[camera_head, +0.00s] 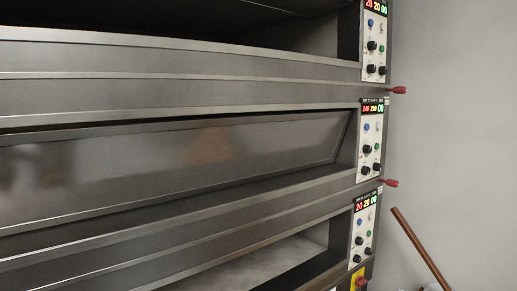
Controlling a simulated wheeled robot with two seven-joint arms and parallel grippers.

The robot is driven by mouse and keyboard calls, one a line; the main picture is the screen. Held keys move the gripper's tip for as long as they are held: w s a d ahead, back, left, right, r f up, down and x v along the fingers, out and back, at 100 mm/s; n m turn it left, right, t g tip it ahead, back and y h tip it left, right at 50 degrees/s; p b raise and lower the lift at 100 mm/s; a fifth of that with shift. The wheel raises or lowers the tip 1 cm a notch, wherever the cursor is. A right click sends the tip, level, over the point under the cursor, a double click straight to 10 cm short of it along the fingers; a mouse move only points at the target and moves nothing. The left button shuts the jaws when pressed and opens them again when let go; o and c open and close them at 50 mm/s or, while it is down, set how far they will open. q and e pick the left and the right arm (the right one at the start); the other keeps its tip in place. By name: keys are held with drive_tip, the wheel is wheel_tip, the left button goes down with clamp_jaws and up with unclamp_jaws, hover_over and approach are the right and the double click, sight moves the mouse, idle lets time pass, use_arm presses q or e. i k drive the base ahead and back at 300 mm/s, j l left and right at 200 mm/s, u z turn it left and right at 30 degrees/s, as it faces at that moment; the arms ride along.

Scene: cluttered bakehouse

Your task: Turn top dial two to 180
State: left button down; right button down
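A steel deck oven (150,95) fills the left and middle of the head view, with three control panels stacked along its right edge. The top panel (382,28) has a display (376,7) that seems to read 20 20 00. Below it are black dials, one higher (372,46) and two lower, a left one (371,69) and a right one (382,70). The middle panel (371,140) has a display (373,108) with larger red and yellow numbers, too small to read surely. The bottom panel's display (366,202) seems to read 20 20 00. Neither gripper is in view.
Red-tipped handles (398,90) (391,183) stick out right of the panels. The top and bottom decks are open; the middle door (190,155) is closed. A yellow-and-red switch (357,281) is at the bottom. A brown pole (420,248) leans near the plain wall (460,110).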

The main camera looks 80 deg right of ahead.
sight(366, 170)
drive_tip(key=z, duration=3.45)
drive_tip(key=i+l, duration=0.1)
